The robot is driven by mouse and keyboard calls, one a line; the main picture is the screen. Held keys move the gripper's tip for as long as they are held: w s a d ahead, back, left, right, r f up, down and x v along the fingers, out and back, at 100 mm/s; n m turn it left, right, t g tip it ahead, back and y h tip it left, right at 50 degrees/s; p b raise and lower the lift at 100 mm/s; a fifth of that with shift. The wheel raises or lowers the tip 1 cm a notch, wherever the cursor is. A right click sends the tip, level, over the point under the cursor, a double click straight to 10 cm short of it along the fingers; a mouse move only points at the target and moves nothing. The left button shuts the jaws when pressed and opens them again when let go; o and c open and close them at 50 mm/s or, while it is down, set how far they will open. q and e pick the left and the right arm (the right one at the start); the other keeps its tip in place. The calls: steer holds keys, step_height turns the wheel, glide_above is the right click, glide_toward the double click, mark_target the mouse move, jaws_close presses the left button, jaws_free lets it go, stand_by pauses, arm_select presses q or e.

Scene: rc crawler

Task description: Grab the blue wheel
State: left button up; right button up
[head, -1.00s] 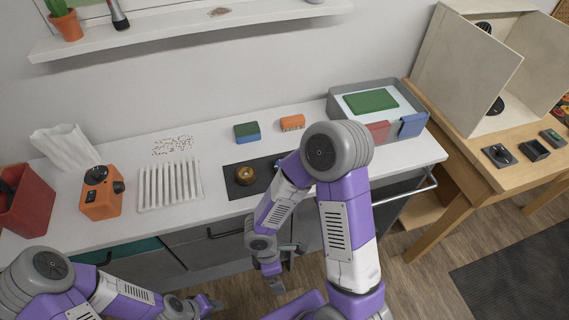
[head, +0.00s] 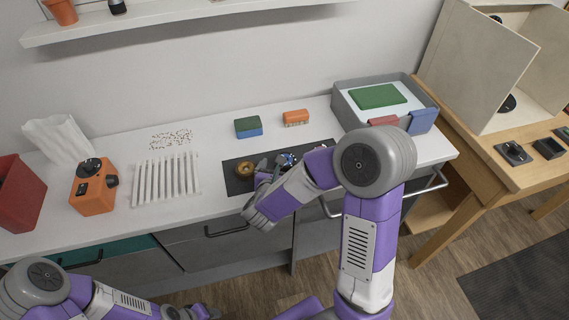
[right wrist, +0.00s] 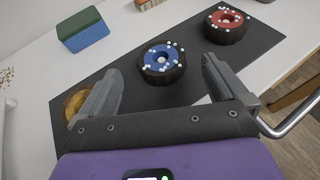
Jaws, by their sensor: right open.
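The blue wheel (right wrist: 163,60) is a black tyre with a blue hub dotted with white. It lies flat on a dark mat (right wrist: 115,120) on the counter. In the head view the wheel (head: 287,158) shows just beyond my right gripper. My right gripper (right wrist: 162,72) is open and empty. In the right wrist view the wheel appears between and beyond its two fingers, with visible space on both sides; I cannot tell the exact height gap. My left gripper (head: 203,312) is low at the bottom edge of the head view, away from the counter; its jaws are too small to judge.
A red-hubbed wheel (right wrist: 227,22) lies right of the blue one. A brass round piece (head: 246,170) sits on the mat's left, near my left-hand finger in the wrist view. A green-blue sponge (head: 248,127) and orange brush (head: 296,118) lie behind. A grey tray (head: 345,110) stands right.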

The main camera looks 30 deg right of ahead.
steer(key=x, duration=0.4)
steer(key=shift+d+f+b, duration=0.1)
steer(key=shift+f+b, duration=0.25)
steer(key=shift+b, duration=0.05)
steer(key=shift+c, duration=0.2)
steer(key=c, duration=1.1)
